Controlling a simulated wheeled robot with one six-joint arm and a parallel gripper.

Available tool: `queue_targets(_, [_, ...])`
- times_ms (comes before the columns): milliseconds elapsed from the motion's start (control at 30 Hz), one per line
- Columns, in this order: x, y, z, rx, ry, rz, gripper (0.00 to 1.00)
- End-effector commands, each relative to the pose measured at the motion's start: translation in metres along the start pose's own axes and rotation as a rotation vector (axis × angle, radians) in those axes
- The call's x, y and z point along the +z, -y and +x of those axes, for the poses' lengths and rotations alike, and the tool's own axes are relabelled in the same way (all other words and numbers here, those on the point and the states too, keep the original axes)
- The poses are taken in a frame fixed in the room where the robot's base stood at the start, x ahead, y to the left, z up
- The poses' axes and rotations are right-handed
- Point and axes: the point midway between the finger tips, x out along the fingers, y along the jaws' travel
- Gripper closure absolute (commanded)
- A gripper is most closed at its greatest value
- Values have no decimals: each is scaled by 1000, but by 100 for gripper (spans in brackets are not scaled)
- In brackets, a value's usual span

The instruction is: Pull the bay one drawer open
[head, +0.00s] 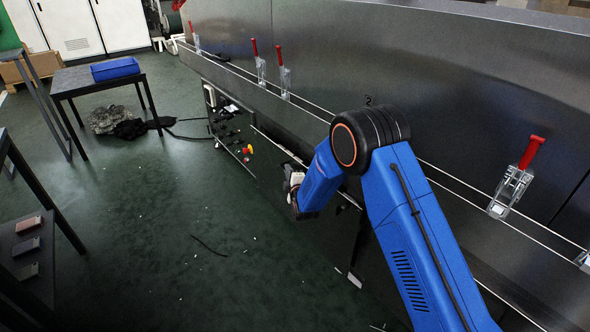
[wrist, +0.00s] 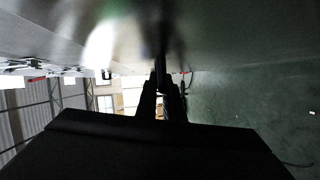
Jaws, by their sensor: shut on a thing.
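The long grey metal dryer housing (head: 440,90) runs diagonally across the right of the head view. My blue arm reaches down to its lower side, and the wrist end hides most of the drawer area there. My gripper (wrist: 161,84) shows in the wrist view as two dark fingers close together, pointing at the grey panel (wrist: 60,30). They are shut on a dark, blurred bar (wrist: 160,42), which looks like the drawer handle. In the head view the fingertips are hidden. I cannot tell how far the drawer stands out.
Red-handled clamps (head: 522,170) line the housing. A control panel with a red-and-yellow button (head: 248,149) stands low on its side. A table (head: 100,78) with a blue box (head: 115,68) stands at back left. The green floor (head: 190,225) between is mostly clear, with a loose dark strip (head: 209,245).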

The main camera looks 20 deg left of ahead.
Motion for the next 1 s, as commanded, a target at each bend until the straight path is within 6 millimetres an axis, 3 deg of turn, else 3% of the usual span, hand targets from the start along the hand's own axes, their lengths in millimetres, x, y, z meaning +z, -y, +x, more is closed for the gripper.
queue_targets(33, [-15, 5, -6, -4, -6, -1, 100])
queue_targets(600, [-156, 38, -65, -5, -6, -1, 100])
queue_targets(800, [-197, 47, -82, -4, -4, -1, 100])
queue_targets(1000, [-225, 53, -94, -4, -2, -2, 100])
